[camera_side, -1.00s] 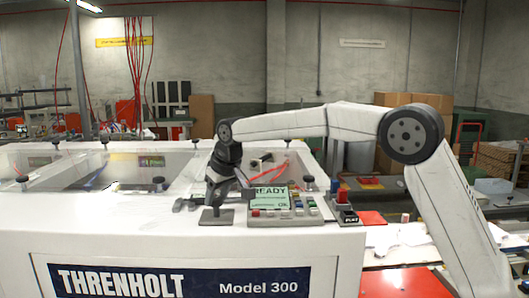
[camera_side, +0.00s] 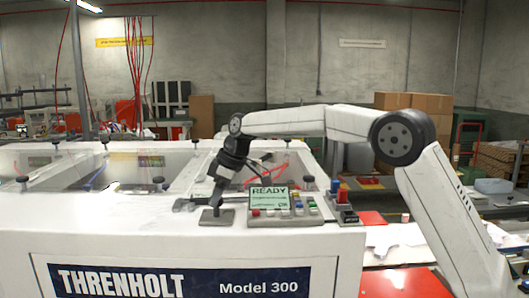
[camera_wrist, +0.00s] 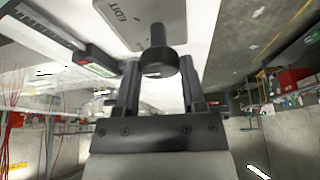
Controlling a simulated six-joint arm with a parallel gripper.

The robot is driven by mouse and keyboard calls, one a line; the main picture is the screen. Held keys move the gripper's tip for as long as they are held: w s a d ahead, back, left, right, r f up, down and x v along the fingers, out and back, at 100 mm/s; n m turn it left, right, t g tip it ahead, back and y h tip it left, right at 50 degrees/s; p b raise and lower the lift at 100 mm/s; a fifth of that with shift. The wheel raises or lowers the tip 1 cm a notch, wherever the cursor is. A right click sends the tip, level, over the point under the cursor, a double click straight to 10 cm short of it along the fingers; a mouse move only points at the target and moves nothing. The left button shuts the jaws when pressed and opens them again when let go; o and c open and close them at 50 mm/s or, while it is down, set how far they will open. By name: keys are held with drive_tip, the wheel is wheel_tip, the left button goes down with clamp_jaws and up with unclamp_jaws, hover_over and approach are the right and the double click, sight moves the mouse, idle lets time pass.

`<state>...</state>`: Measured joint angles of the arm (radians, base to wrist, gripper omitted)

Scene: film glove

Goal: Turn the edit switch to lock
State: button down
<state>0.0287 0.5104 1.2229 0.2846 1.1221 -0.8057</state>
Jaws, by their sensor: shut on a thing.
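The edit switch is a dark knob (camera_wrist: 159,60) on a short stem, between my two fingers in the wrist view. Its grey plate (camera_wrist: 126,16) carries the word EDIT. In the side view the plate (camera_side: 216,217) lies on the white machine top, left of the control panel. My gripper (camera_side: 214,196) comes down onto it at a tilt, leaning toward the upper right, and is shut on the switch. The fingers hide most of the knob in the side view. I cannot read a lock mark or tell the knob's exact angle.
A control panel (camera_side: 284,205) with a READY screen and coloured buttons stands close to the right of the switch. A box with a red switch (camera_side: 343,205) sits at the machine's right edge. Clear-covered bays (camera_side: 130,170) lie behind. The front white top is clear.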

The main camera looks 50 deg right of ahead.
drive_tip(key=n+g, duration=0.1)
drive_tip(key=n, duration=0.1)
drive_tip(key=n+y, duration=0.1)
drive_tip(key=n, duration=0.2)
drive_tip(key=shift+w+d+g, duration=0.1)
drive_tip(key=shift+w+g, duration=0.05)
drive_tip(key=shift+g, duration=0.25)
drive_tip(key=shift+n+g, duration=0.9)
drive_tip(key=shift+n, duration=1.6)
drive_tip(key=shift+c, duration=0.8)
unclamp_jaws()
drive_tip(key=shift+w, duration=0.1)
drive_tip(key=v, duration=0.7)
drive_tip(key=shift+d+r, duration=0.2)
drive_tip(key=shift+d, duration=0.05)
